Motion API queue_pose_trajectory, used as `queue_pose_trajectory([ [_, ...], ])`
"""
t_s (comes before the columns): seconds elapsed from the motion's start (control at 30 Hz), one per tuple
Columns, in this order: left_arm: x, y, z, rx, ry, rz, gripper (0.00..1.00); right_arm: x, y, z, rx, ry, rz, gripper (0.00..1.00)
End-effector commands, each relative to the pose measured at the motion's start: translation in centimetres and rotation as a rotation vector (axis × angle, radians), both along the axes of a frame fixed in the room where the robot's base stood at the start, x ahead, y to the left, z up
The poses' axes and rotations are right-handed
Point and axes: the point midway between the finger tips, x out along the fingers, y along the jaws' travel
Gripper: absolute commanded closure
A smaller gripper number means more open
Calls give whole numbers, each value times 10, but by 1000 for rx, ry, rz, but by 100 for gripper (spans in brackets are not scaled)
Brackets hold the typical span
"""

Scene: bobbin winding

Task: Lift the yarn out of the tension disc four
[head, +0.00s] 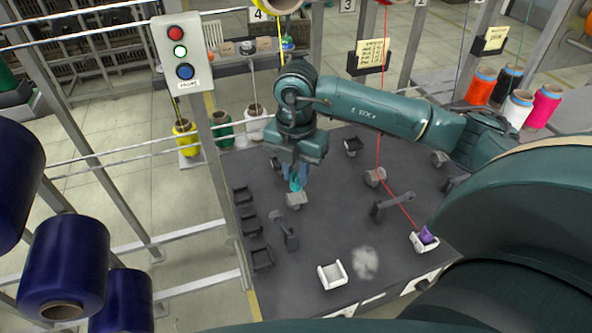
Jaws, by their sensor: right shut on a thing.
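My right gripper (294,178) points down over the dark table. It is shut on a small teal thing (295,184), mostly hidden between the fingers; I cannot tell whether yarn is in its grip. A grey tension disc unit (297,200) sits just below and in front of the fingers. A number 4 sign (258,15) hangs at the top. Other disc units stand near the middle (375,176) and farther right (439,158). A red yarn (379,120) runs down past the middle one to a purple bobbin (427,236) in a white holder. My left gripper is out of view.
Dark cradles (250,223) line the table's left side. A dark lever arm (285,230) and an empty white holder (332,275) stand in front. Yarn cones (187,138) stand behind left. A button box (182,55) is on a post. Large blue spools (65,265) fill the left.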

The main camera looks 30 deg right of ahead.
Motion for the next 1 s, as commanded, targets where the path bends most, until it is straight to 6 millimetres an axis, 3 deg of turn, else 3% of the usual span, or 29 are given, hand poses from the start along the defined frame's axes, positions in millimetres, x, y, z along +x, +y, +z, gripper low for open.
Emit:
queue_pose_trajectory([
  [0.27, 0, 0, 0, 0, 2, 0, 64, 0, 0, 1, 0, 0, 0, 98],
  [1.0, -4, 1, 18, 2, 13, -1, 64, 0, 0, 30, 0, 1, 1, 98],
])
